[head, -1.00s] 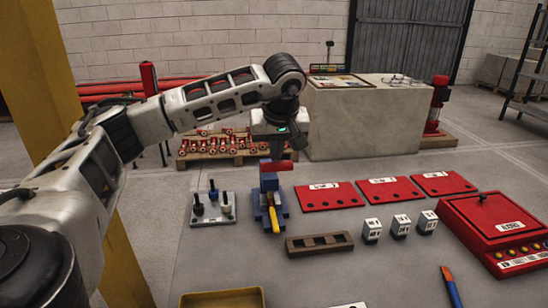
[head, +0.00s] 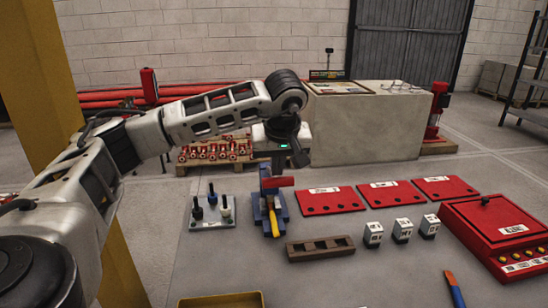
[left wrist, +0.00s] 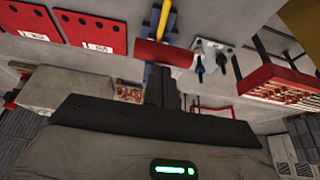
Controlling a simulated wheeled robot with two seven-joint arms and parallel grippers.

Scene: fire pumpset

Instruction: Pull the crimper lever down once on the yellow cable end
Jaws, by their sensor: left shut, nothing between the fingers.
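The blue crimper (head: 270,208) stands on the grey table. Its red lever (head: 278,182) lies across its top and also shows in the left wrist view (left wrist: 163,53). The yellow cable end (head: 274,224) sits at the crimper's front, and its yellow part shows in the left wrist view (left wrist: 164,17). My left gripper (head: 278,165) is shut and empty, pointing down at the lever from above and behind. In the left wrist view its fingers (left wrist: 161,84) reach the lever's edge; whether they touch it is hard to tell. My right gripper is not in view.
Left of the crimper is a grey plate with small posts (head: 212,212). Right are red panels (head: 333,200), white labelled blocks (head: 402,230) and a red box (head: 495,228). A brown slotted block (head: 320,248) and a yellow tray (head: 220,300) lie nearer.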

